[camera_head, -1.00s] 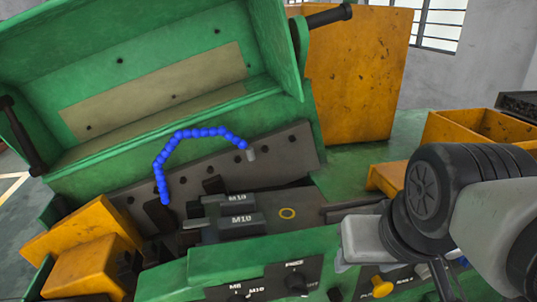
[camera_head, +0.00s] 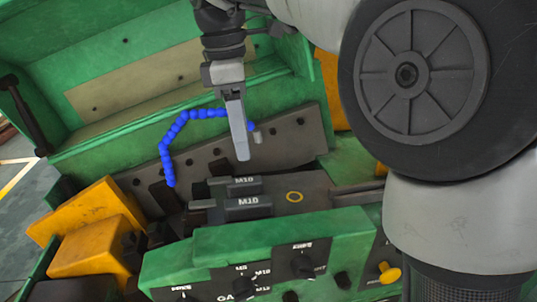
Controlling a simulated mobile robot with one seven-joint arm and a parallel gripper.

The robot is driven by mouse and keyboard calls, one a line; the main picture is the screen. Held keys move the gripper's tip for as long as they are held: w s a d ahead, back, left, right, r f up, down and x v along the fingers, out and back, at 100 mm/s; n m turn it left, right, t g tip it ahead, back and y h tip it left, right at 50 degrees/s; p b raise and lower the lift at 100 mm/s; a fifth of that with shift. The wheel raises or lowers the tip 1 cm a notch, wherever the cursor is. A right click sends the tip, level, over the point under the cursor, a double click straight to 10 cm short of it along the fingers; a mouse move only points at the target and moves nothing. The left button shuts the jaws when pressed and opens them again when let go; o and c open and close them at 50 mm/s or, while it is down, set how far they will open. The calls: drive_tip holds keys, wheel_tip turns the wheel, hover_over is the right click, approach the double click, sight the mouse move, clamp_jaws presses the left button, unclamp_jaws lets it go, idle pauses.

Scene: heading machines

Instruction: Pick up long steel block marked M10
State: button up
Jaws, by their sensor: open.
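Two dark steel blocks marked M10 lie side by side on the machine bed: a front one (camera_head: 247,206) and a rear one (camera_head: 240,187). Each has a narrower, lighter end on its left. Their lengths look alike, so I cannot tell which is the long one. My gripper (camera_head: 241,155) hangs above and behind the rear block, fingers pointing down, with a gap below the tips. It is open and empty; the fingers overlap from this angle.
A blue segmented hose (camera_head: 167,160) arches left of my gripper. The raised green cover (camera_head: 130,60) stands behind. A green control panel (camera_head: 270,235) with knobs runs in front. A yellow part (camera_head: 90,220) is at left.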

drive_tip(key=a, duration=0.1)
drive_tip(key=n+b, duration=0.1)
drive_tip(key=b, duration=0.1)
hover_over(248, 201)
drive_tip(key=f, duration=1.1)
drive_tip(key=shift+s+a+f, duration=0.25)
drive_tip(key=shift+w+d+f, duration=0.1)
drive_tip(key=shift+d+f, duration=0.05)
drive_tip(key=shift+f, duration=1.4)
drive_tip(key=shift+w+d+f, duration=0.1)
drive_tip(key=shift+d+f, duration=0.05)
drive_tip(key=shift+f, duration=1.35)
clamp_jaws()
